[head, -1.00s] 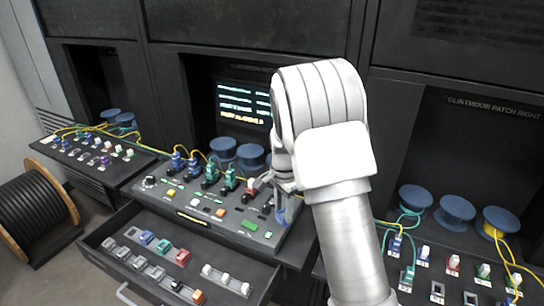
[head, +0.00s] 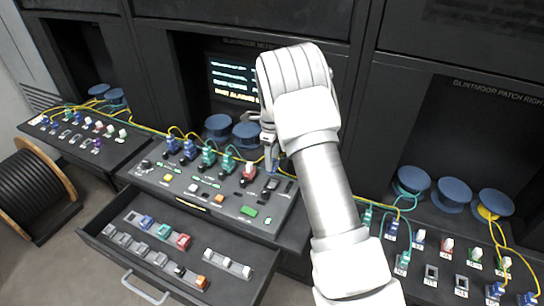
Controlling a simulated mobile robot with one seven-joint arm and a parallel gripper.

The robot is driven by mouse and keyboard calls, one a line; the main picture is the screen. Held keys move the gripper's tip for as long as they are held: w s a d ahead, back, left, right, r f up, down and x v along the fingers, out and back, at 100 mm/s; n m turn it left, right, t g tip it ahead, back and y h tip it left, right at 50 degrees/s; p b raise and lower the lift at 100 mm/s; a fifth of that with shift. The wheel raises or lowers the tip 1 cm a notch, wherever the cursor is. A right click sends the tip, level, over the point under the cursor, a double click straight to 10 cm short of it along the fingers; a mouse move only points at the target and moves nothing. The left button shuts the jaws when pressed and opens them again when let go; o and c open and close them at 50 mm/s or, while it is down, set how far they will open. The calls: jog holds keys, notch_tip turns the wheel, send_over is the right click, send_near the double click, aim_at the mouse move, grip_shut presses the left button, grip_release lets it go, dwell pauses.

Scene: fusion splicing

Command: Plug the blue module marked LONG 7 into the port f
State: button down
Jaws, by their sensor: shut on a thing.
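My gripper (head: 269,140) is high over the right end of the middle console (head: 190,198), near its back edge. It is largely hidden behind my own white wrist. It is shut on a small blue module (head: 272,158), which hangs below the fingers and looks clear of the console top. The marking on the module is too small to read. Port letters cannot be read either, so I cannot tell which port is f. Two empty port frames show on the right panel, one on the left (head: 431,275) and one on the right (head: 461,283).
An open drawer (head: 143,285) with rows of modules juts out below the middle console. Yellow and teal cables run along the back of the consoles. Blue spools (head: 413,180) stand behind the right panel. A cable reel (head: 32,205) stands at far left.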

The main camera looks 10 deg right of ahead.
aim_at(272, 173)
jog(key=shift+f+b, duration=1.35)
jog(key=shift+f, duration=1.4)
jog(key=shift+f+b, duration=0.5)
jog(key=shift+b, duration=0.1)
jog(key=shift+c, duration=1.4)
grip_release()
